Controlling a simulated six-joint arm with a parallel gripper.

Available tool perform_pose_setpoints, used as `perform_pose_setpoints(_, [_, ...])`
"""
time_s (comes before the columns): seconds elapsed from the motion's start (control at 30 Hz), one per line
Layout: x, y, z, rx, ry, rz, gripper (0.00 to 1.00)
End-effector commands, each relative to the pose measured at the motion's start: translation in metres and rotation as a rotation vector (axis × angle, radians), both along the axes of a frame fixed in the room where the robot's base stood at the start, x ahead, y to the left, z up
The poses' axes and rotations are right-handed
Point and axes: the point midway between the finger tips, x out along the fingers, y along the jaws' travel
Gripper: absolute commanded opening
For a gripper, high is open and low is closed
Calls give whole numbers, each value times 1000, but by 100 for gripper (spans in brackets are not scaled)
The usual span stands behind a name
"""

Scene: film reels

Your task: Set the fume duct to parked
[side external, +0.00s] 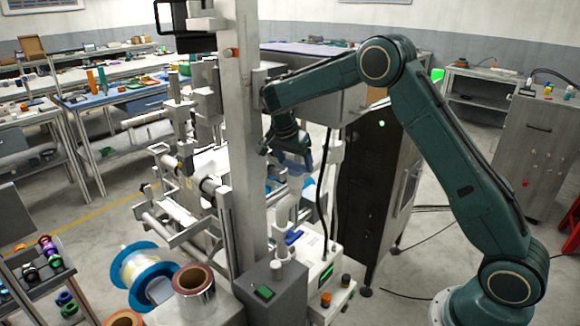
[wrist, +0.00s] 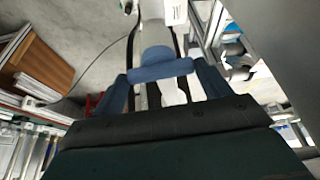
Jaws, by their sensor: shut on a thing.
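My gripper (side external: 291,152) points down beside the grey upright column in the side view. In the wrist view my gripper (wrist: 161,76) has its two blue-grey fingers on either side of a blue-grey bar or collar. It is shut on this part, which seems to belong to the fume duct. A pale, jointed tube, apparently the fume duct (side external: 287,206), stands below my gripper in the side view. The pale tube of the duct (wrist: 152,10) also runs up from the blue part in the wrist view. The exact contact is partly hidden by the fingers and is small in the side view.
The grey column (side external: 246,150) and white machine frame stand close on the left. A dark cabinet (side external: 372,190) stands behind on the right. Black cables hang beside the duct. A white control box (side external: 318,272) and blue-rimmed reel (side external: 140,262) are below.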

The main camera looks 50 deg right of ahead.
Motion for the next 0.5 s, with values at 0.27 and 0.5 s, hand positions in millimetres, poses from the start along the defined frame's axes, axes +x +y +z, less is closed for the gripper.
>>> perform_pose_setpoints(0.27, [0, 0, 1, 1, 0, 3, 94])
perform_pose_setpoints(0.5, [0, 0, 0, 0, 0, 2, 98])
